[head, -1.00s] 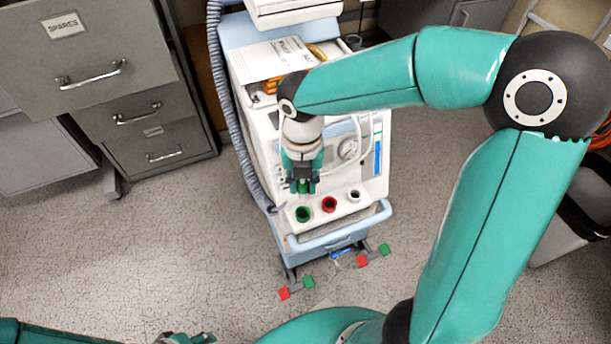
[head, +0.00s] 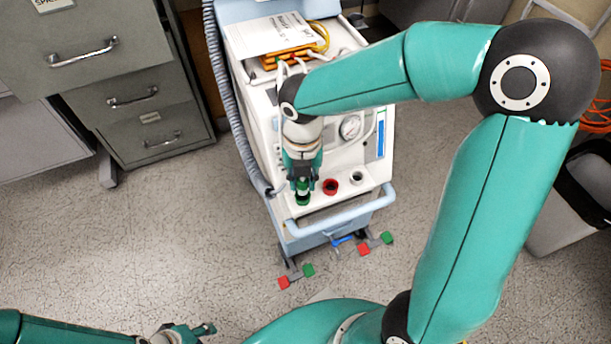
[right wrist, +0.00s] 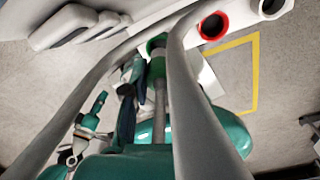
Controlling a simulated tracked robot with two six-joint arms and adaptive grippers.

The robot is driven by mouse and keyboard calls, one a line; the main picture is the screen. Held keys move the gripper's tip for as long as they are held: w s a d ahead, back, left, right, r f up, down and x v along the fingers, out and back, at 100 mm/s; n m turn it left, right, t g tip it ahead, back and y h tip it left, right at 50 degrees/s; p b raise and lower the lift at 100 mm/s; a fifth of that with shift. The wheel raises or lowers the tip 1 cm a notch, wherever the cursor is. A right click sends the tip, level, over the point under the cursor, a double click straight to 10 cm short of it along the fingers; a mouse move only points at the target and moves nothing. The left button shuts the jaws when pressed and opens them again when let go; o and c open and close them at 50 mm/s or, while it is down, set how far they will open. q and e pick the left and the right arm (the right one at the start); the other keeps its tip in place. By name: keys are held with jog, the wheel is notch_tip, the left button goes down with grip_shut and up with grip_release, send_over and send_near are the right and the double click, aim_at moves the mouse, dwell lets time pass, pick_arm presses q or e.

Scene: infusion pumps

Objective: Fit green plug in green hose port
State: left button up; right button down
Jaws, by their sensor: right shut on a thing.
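My right gripper (head: 303,181) points down over the front ledge of the white pump cart and is shut on the green plug (head: 302,190). The plug is upright at the green hose port (head: 303,201), the leftmost of the ports. The gripper hides much of both, so I cannot tell how deep the plug sits. In the right wrist view the green plug (right wrist: 157,68) lines up with the green port (right wrist: 156,42). My left gripper (head: 196,331) is low at the bottom edge, far from the cart; its jaws are too small to read.
A red port (head: 330,186) and a white-rimmed port (head: 357,178) sit just right of the green one. A pale blue handle (head: 335,222) runs along the cart front. A grey corrugated hose (head: 228,95) hangs at its left. Grey cabinets (head: 140,100) stand at left; the floor between is clear.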

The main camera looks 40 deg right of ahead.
aim_at(306, 201)
jog(key=shift+s+a+f+b, duration=0.1)
jog(key=shift+s+f+b, duration=0.1)
jog(key=shift+f+b, duration=0.25)
jog(key=shift+s+d+f+b, duration=0.1)
jog(key=shift+s+f+b, duration=0.15)
jog(key=shift+f, duration=0.4)
jog(key=shift+s+a+f+b, duration=0.1)
jog(key=shift+s+f+b, duration=0.15)
jog(key=shift+f, duration=0.3)
jog(key=shift+s+f+b, duration=0.1)
jog(key=shift+f+b, duration=0.15)
jog(key=shift+b, duration=0.05)
jog(key=c, duration=0.8)
grip_release()
jog(key=shift+f, duration=0.1)
jog(key=shift+c, duration=0.2)
jog(key=shift+w+r, duration=0.25)
jog(key=shift+r, duration=0.45)
jog(key=r, duration=0.2)
jog(key=w+r, duration=0.1)
jog(key=r, duration=0.1)
jog(key=shift+w+r, duration=0.1)
jog(key=shift+w, duration=0.1)
notch_tip(306, 201, up, 9)
jog(key=s, duration=0.1)
jog(key=shift+s+f, duration=0.15)
jog(key=shift+f, duration=0.05)
